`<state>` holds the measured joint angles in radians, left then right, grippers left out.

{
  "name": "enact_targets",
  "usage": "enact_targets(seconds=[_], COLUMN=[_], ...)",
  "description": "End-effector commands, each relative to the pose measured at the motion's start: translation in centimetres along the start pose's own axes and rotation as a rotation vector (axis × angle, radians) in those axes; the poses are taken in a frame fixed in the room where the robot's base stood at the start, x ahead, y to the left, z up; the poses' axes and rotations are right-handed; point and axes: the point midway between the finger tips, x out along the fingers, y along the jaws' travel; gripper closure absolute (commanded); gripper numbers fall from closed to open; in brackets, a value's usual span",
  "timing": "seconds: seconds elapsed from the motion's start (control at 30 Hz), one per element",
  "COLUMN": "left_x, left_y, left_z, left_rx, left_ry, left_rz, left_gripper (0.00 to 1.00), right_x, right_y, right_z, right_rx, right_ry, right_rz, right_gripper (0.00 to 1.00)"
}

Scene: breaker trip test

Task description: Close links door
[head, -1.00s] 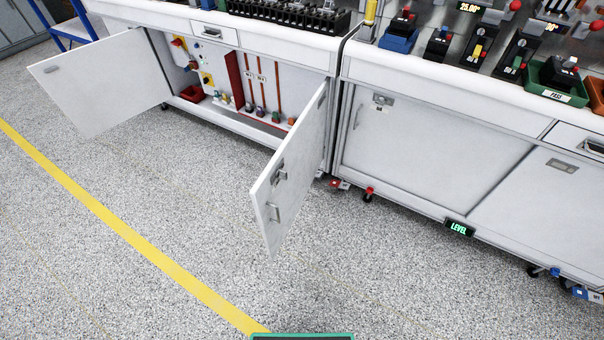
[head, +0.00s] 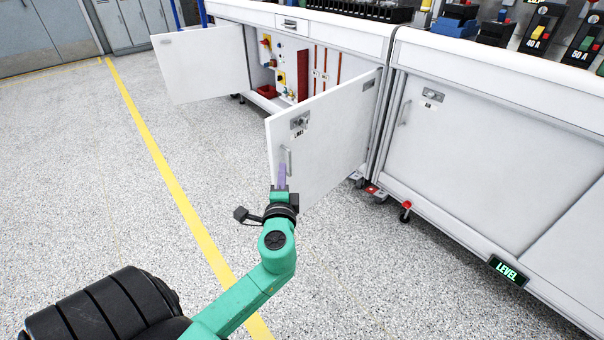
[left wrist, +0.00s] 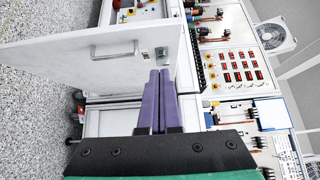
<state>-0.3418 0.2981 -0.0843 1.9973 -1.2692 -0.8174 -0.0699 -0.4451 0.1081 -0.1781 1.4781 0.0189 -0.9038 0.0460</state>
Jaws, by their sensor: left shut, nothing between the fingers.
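The links door (head: 335,125) is a white door hinged at the right side of the left cabinet, and it stands wide open. It has a latch with a small label that looks like "LNKS" and a bar handle (head: 286,160) on its outer face. My left gripper (head: 282,168) has purple fingers, shut and empty, at the handle in the head view; contact cannot be told. In the left wrist view the shut fingers (left wrist: 160,74) point past the door (left wrist: 60,60), with its handle (left wrist: 114,50) to their left. My right gripper is not in view.
A second white door (head: 200,65) stands open at the left. Between them the cabinet interior (head: 312,75) shows red rods and a red bin. The right cabinet (head: 470,150) is shut, with a caster and LEVEL sign below. The speckled floor (head: 110,190) is clear.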

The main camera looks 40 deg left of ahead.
Motion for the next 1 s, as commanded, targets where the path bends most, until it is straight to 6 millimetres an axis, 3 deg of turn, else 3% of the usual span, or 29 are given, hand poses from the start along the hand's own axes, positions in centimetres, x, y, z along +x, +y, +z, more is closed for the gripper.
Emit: enact_targets(seconds=[0.17, 0.53, 0.6, 0.8, 1.0], left_x=[1.8, 9.8, 10.9, 12.6, 12.8], left_y=[-0.7, -0.6, -0.5, -0.5, -0.4], left_z=[0.0, 0.0, 0.9, 2.6, 2.8], left_rx=[0.003, 0.0, 0.004, 0.002, -0.001], left_ry=[-0.001, -0.002, -0.002, 0.0, 0.001], left_rz=[-0.012, -0.009, -0.007, -0.006, -0.004], left_gripper=[1.0, 1.0, 1.0, 1.0, 1.0], right_x=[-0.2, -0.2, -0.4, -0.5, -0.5], right_y=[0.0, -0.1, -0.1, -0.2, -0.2], right_z=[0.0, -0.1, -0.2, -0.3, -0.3], right_rx=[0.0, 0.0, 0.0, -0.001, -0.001], right_ry=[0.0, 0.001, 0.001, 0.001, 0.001], right_rz=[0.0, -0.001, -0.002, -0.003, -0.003], right_gripper=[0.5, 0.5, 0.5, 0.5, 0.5])
